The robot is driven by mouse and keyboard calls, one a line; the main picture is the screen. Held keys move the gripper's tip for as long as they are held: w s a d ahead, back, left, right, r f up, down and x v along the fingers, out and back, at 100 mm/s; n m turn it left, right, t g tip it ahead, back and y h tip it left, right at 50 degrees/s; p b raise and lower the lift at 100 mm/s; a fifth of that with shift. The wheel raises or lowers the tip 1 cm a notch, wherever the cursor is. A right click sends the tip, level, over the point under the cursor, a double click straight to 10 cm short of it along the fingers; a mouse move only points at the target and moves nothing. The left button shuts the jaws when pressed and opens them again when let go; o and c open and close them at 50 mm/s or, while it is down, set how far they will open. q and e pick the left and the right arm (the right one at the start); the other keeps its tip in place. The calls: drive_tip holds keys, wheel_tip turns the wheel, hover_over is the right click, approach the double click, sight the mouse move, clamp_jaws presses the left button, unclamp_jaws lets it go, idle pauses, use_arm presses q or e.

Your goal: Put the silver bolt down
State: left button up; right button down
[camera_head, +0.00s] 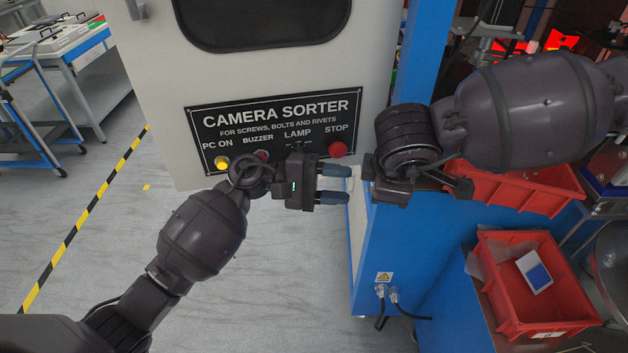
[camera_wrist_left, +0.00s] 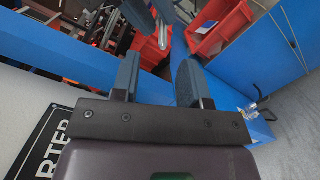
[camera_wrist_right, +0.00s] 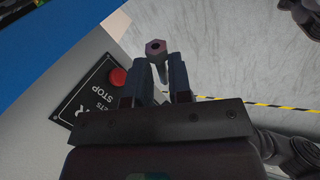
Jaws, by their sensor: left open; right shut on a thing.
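The silver bolt (camera_wrist_right: 155,48) is held between the fingers of my right gripper (camera_wrist_right: 157,72), its hexagonal head standing out past the fingertips in the right wrist view. Its silver shaft (camera_wrist_left: 163,38) also shows ahead of my left fingertips in the left wrist view. My left gripper (camera_head: 334,185) is open and empty, its fingers pointing right toward the right gripper in the head view. The left fingers (camera_wrist_left: 157,75) are apart with a gap before the bolt. In the head view the bolt cannot be made out clearly.
The camera sorter panel (camera_head: 275,105) with its red stop button (camera_head: 338,150) is just behind the grippers. A red bin (camera_head: 480,262) with a blue-and-white item stands at lower right, another red bin (camera_head: 520,195) behind it. Open floor (camera_head: 270,280) lies below the left gripper.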

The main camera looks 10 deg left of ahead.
use_arm(q)
drive_tip(key=shift+d, duration=1.85)
clamp_jaws()
use_arm(e)
drive_tip(key=c, duration=1)
unclamp_jaws()
drive_tip(key=shift+o, duration=0.2)
drive_tip(key=shift+r, duration=0.15)
